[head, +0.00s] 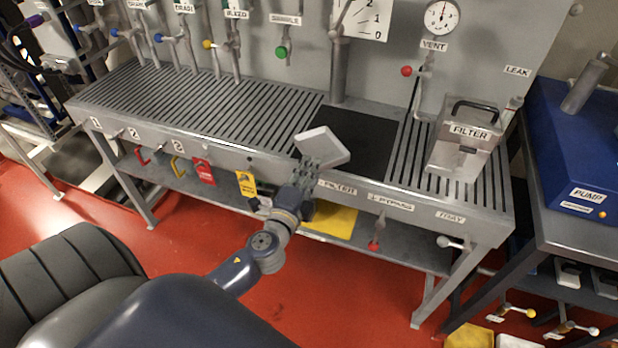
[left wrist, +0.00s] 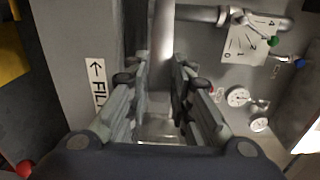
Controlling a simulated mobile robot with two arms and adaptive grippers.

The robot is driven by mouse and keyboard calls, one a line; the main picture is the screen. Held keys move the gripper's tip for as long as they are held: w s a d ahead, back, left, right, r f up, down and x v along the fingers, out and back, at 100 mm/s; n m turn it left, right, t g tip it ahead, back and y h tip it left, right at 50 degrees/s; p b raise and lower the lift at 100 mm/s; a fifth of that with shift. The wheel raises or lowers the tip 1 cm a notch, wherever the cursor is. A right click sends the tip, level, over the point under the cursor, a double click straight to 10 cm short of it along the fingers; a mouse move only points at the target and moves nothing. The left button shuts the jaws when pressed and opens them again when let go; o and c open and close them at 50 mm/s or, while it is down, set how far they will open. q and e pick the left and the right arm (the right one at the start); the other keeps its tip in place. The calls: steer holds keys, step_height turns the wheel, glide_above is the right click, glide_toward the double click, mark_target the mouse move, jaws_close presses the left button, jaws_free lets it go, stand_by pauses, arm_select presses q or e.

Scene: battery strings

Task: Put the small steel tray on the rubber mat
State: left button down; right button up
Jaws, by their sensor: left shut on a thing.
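The small steel tray (head: 323,146) is a light grey, flat, square piece in the head view. My left gripper (head: 308,165) is shut on its near left edge and holds it up, tilted. In the picture the tray overlaps the front left part of the black rubber mat (head: 373,142), which lies on the slatted bench; I cannot tell the exact gap between them. In the left wrist view both fingers of my left gripper (left wrist: 160,85) show, but the tray is hard to make out there. My right gripper is not in view.
A filter box (head: 465,145) with a black handle stands right of the mat. A vertical pipe (head: 338,60) rises behind the mat. Valves with coloured knobs line the back panel. The slatted bench top (head: 215,110) to the left is clear. A blue pump (head: 575,150) is at the right.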

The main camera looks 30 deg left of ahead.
arm_select(q)
step_height(320, 180, down, 4)
steer(key=shift+r+b, duration=0.25)
steer(key=shift+b, duration=0.35)
steer(key=shift+f, duration=0.15)
steer(key=c, duration=1.4)
jaws_free()
